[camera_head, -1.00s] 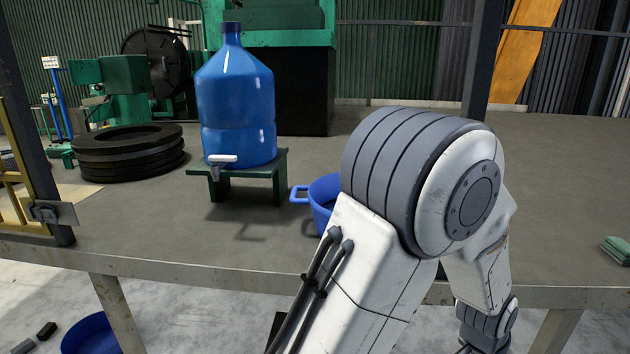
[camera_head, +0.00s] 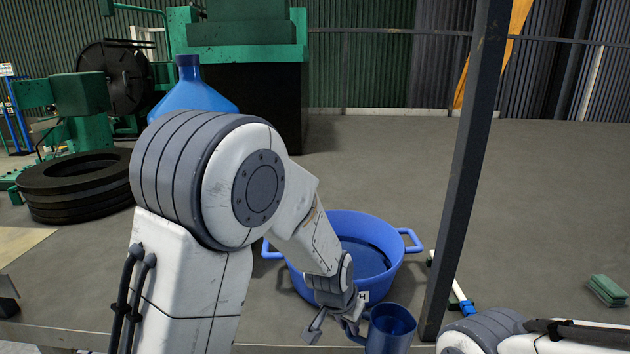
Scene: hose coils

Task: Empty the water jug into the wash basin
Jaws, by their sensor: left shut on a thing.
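The wash basin is a round blue tub (camera_head: 387,282) with two side handles, standing on the table in the middle. My left arm covers part of its near left side. The water jug is a small blue jug (camera_head: 392,328) at the bottom edge, upright and in front of the basin, on its near side. My left gripper (camera_head: 346,323) is shut on the jug at its left, handle side. Whether the jug holds water cannot be told. My right arm shows at the lower right, but its gripper is out of the picture.
A dark post (camera_head: 468,170) rises right of the basin. A large blue bottle (camera_head: 192,92) stands behind my left arm, and stacked tyres (camera_head: 75,185) lie at left. A brush-like white and blue tool (camera_head: 461,296) and green pads (camera_head: 606,290) lie at right. The table behind the basin is clear.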

